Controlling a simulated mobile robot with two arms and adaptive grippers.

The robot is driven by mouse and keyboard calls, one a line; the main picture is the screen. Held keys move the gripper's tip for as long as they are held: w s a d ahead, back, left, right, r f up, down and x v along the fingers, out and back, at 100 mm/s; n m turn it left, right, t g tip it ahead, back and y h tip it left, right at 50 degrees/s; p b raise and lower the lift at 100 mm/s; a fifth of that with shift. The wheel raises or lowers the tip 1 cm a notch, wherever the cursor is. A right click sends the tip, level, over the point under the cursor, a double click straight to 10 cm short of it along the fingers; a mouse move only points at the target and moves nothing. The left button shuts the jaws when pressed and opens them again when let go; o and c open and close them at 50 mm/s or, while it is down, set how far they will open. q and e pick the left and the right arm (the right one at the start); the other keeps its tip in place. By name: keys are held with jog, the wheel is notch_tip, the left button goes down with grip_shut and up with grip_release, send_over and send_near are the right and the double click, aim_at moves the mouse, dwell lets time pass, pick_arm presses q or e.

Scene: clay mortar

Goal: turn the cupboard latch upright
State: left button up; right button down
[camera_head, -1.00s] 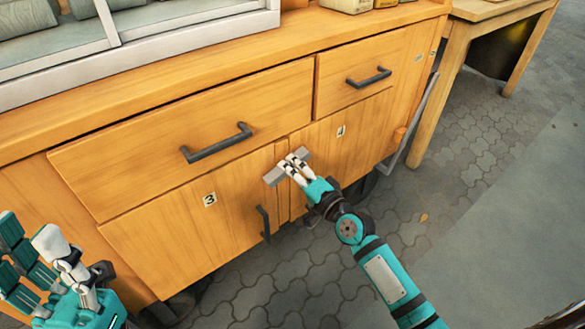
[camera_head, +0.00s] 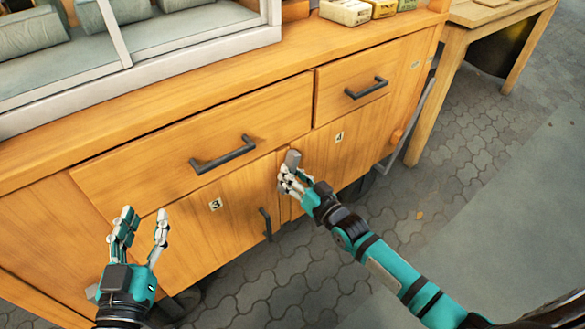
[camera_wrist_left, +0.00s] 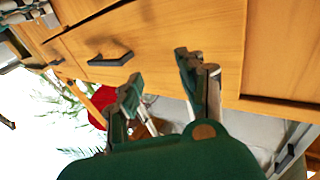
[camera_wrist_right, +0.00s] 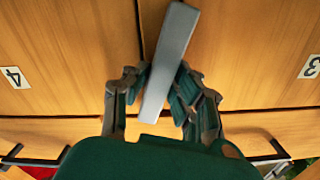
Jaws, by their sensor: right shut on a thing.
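The latch is a flat grey bar (camera_head: 292,160) at the seam between the cupboard doors marked 3 and 4. In the head view it stands close to upright, and its lower part is hidden by my right gripper (camera_head: 291,181). In the right wrist view the latch (camera_wrist_right: 170,62) runs slightly tilted between the fingers of my right gripper (camera_wrist_right: 160,92), which is shut on it. My left gripper (camera_head: 143,228) is open and empty in front of the left door (camera_head: 170,262), apart from the cupboard.
A dark handle (camera_head: 265,224) sits on door 3, just left of the latch. Drawer handles (camera_head: 222,155) and (camera_head: 367,88) stick out above. A glass-sided case (camera_head: 150,65) and small boxes (camera_head: 345,11) stand on top. The paved floor (camera_head: 470,180) at right is open.

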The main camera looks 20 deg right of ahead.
pick_arm(q)
jog(key=s+a+f+g+y+p, duration=0.1)
jog(key=s+f+g, duration=0.1)
jog(key=f, duration=0.3)
jog(key=s+a+f+g+y+p, duration=0.1)
jog(key=s+a+f+g, duration=0.1)
jog(key=f+g, duration=0.3)
jog(key=shift+s+f, duration=0.45)
jog(key=shift+f, duration=0.15)
pick_arm(e)
jog(key=shift+n, duration=2)
jog(key=c, duration=1.1)
grip_release()
jog(key=v, duration=1.2)
